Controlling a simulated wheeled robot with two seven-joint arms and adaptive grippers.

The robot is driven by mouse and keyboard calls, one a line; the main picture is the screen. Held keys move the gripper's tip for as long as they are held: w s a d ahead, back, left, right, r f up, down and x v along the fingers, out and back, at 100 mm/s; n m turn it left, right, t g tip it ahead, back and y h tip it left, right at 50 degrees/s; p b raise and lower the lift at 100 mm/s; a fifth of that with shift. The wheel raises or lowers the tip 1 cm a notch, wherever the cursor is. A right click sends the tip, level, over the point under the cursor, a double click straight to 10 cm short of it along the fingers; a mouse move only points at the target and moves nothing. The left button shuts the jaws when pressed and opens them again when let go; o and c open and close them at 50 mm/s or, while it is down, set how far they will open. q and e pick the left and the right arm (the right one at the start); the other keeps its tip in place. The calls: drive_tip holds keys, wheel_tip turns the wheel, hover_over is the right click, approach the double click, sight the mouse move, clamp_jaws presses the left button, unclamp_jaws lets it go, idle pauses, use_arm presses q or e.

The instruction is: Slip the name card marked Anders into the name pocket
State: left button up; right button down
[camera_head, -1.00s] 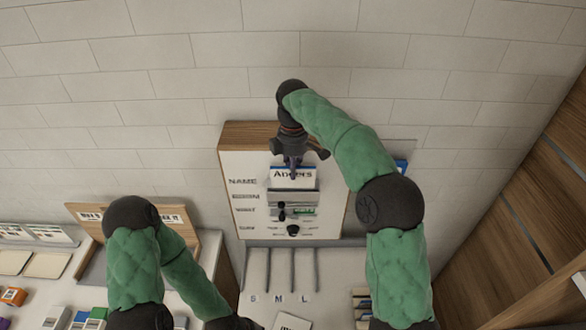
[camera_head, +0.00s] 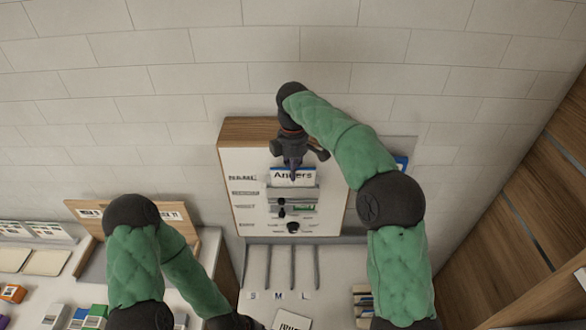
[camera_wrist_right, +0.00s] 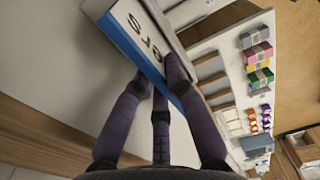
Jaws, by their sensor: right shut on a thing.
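My right gripper (camera_head: 293,172) is shut on the Anders name card (camera_head: 304,175), a white card with dark letters and a blue top edge. It holds the card upright in front of the white board, at the NAME row. The name pocket (camera_head: 308,190) is the grey holder directly below; the card's lower edge meets its top in the picture. I cannot tell how deep the card sits in it. In the right wrist view the fingers (camera_wrist_right: 158,85) pinch the card (camera_wrist_right: 138,28) at its blue edge. The left arm's hand end is cut off at the bottom edge.
The wood-edged board (camera_head: 246,215) stands against the brick wall. Further rows with dark knobs (camera_head: 292,228) lie below the pocket. A slotted grey tray (camera_head: 256,262) marked S, M, L lies under the board. Small coloured boxes (camera_head: 95,318) stand at lower left.

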drive_tip(key=shift+f+b, duration=0.3)
drive_tip(key=shift+f, duration=0.6)
drive_tip(key=c, duration=1.2)
unclamp_jaws()
drive_tip(key=shift+r, duration=6)
drive_tip(key=shift+f, duration=0.1)
